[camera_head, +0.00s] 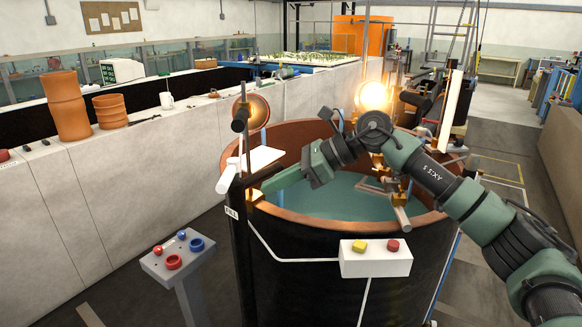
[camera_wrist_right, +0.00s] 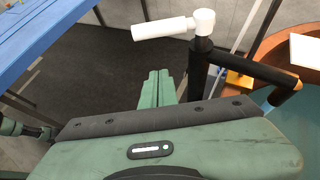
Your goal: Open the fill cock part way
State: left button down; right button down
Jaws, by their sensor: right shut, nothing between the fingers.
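The fill cock is a black standpipe (camera_head: 241,250) with a "FILL" tag, standing against the near left side of the round tank (camera_head: 350,270). Its white lever handle (camera_head: 226,179) sits at the top; in the right wrist view the lever (camera_wrist_right: 163,29) points left from its white hub. A black spout (camera_wrist_right: 250,66) reaches over the tank rim. My right gripper (camera_head: 268,184) comes in over the tank, just right of the standpipe in the head view. Its green fingers (camera_wrist_right: 158,84) are shut together and empty, apart from the lever in the wrist view. My left gripper is out of view.
A white box (camera_head: 376,258) with yellow and red buttons is on the tank's front. A pedestal panel (camera_head: 177,254) with red and blue rings stands at the front left. A white plate (camera_head: 262,159) lies near the spout. Open floor shows between the tank and the grey wall.

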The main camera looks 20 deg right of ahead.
aim_at(229, 175)
jog(key=a+p, duration=0.1)
jog(key=w+a+p, duration=0.1)
jog(key=a, duration=0.1)
jog(key=w+a, duration=0.1)
jog(key=a, duration=0.1)
jog(key=shift+w+a+r+p, duration=0.15)
jog(key=shift+a+r+p, duration=0.1)
jog(key=shift+p, duration=0.15)
jog(key=shift+w+a+r+b, duration=0.1)
jog(key=shift+a+b, duration=0.35)
jog(key=shift+w+a+r+b, duration=0.1)
jog(key=shift+a+b, duration=0.35)
